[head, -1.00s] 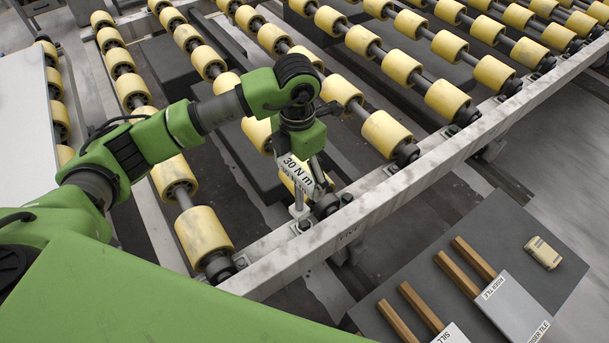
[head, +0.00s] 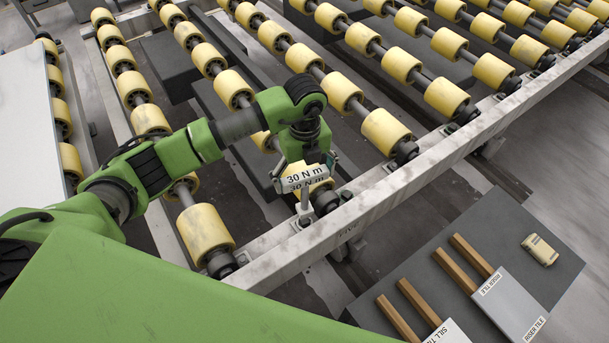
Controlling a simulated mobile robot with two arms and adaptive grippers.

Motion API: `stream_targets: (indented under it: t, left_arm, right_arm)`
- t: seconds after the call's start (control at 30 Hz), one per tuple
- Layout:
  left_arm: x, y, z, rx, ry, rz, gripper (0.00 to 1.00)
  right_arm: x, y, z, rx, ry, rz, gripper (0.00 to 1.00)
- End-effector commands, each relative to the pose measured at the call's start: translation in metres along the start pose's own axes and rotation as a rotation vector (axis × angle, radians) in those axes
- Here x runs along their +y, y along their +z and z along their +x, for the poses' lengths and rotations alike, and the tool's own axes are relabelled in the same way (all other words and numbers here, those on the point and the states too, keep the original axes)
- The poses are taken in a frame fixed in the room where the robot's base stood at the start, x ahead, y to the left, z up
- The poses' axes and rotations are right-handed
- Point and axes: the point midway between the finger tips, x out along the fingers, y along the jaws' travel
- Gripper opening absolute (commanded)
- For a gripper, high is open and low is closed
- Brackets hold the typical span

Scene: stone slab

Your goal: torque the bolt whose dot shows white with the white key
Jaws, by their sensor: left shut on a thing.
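The white key (head: 304,178), labelled "30 N m", is held upright over the near rail (head: 400,188) of the roller frame. My left gripper (head: 308,160) is shut on its top, and its shank goes down to the rail near the end of a roller. Its lower end appears to be at a bolt on the rail. That bolt's head and any dot on it are hidden or too small to make out, so I cannot tell the dot's colour. My right gripper is not in view.
Yellow rollers (head: 205,232) fill the frame beyond the rail. The floor at far right is clear.

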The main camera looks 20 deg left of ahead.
Motion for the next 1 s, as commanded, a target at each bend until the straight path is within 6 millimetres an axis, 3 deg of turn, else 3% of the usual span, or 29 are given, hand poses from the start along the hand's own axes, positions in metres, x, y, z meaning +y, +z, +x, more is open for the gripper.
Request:
stream_targets:
  t: [0.27,1.0]
  left_arm:
    - [0.0,0.001,0.004,-0.001,0.0,0.001,0.48]
    - [0.0,0.001,0.05,-0.001,0.0,0.002,0.48]
  right_arm:
    - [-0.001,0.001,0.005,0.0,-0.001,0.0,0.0]
    - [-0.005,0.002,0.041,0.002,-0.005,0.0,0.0]
